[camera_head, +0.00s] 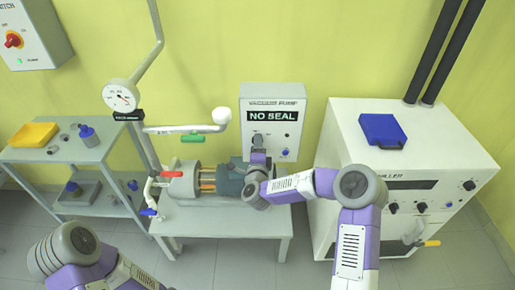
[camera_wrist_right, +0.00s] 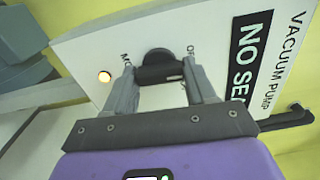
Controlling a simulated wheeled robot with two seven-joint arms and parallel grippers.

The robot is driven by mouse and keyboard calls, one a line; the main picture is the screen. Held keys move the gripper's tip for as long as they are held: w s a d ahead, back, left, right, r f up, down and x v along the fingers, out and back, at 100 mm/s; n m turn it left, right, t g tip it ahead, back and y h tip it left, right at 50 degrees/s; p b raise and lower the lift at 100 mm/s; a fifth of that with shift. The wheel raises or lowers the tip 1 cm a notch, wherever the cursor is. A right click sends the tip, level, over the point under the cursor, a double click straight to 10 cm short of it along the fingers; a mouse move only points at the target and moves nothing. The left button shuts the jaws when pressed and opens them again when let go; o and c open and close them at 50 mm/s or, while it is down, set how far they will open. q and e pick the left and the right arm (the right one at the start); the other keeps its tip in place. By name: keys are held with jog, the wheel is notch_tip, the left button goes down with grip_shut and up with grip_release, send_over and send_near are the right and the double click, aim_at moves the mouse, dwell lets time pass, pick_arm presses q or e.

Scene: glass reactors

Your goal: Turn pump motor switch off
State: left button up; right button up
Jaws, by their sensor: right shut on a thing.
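The vacuum pump box (camera_head: 287,98) is a pale panel on the wall behind the bench, with a black "NO SEAL" display. In the right wrist view its face (camera_wrist_right: 215,62) looks tilted. The dark motor switch knob (camera_wrist_right: 158,66) sits between partly readable "MO" and "OF" lettering. My right gripper (camera_wrist_right: 162,82) is shut on the knob, one finger on each side. In the head view the right gripper (camera_head: 258,142) reaches the lower left of the box and largely covers the knob. My left gripper is out of view; only its arm shows at lower left.
The pump (camera_head: 230,178) stands on the bench (camera_head: 222,216) under my right arm. A chiller (camera_head: 402,170) stands at right, a shelf (camera_head: 75,152) at left. A red-knobbed switch box (camera_head: 35,32) is at upper left.

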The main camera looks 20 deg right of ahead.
jog(key=shift+d+n, duration=0.1)
jog(key=shift+n, duration=0.3)
jog(key=o, duration=1)
jog(key=shift+o, duration=0.2)
jog(key=v, duration=0.7)
jog(key=shift+s, duration=0.3)
